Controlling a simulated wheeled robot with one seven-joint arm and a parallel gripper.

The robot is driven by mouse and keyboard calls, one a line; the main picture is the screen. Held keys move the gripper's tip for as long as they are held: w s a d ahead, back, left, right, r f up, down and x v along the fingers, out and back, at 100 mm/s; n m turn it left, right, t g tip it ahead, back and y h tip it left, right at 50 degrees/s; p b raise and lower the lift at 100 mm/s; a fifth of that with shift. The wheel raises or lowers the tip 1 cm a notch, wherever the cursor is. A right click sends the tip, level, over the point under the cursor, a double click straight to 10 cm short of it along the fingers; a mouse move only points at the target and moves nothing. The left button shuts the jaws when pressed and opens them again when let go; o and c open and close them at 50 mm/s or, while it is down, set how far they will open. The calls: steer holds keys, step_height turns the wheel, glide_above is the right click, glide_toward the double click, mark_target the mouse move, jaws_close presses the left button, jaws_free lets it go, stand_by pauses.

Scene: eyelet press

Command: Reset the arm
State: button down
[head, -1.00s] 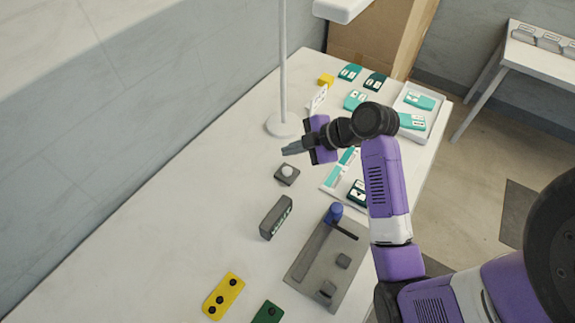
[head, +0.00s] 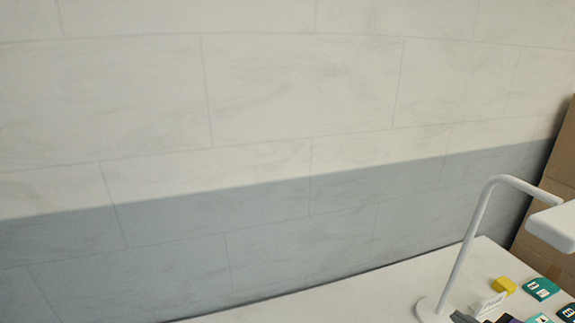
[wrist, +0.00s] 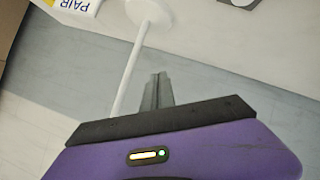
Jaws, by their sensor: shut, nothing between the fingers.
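My gripper (wrist: 158,88) shows in the wrist view with its two grey fingers together and nothing between them. In the wrist view it points towards the white lamp (wrist: 128,80), whose post and round base lie beyond the fingers; I see no contact. In the head view only a small part of my gripper (head: 462,318) shows at the bottom edge, right of the lamp base (head: 430,312). The rest of my arm is almost wholly below the head view.
A white table (head: 380,300) runs along the wall. A yellow block (head: 504,285), a white card stand (head: 488,304) and a teal packet (head: 541,288) sit right of the lamp. A cardboard box (head: 562,165) stands behind. The wrist view shows a "PAIR" card (wrist: 82,6).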

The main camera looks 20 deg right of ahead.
steer(key=s+a+m+t+y+b, duration=0.2)
steer(key=s+a+m+t+b, duration=0.1)
steer(key=s+a, duration=2.3)
steer(key=shift+s+a+f+m+b, duration=0.25)
steer(key=shift+a+m+b, duration=0.1)
steer(key=shift+a+m, duration=0.45)
steer(key=shift+a, duration=0.1)
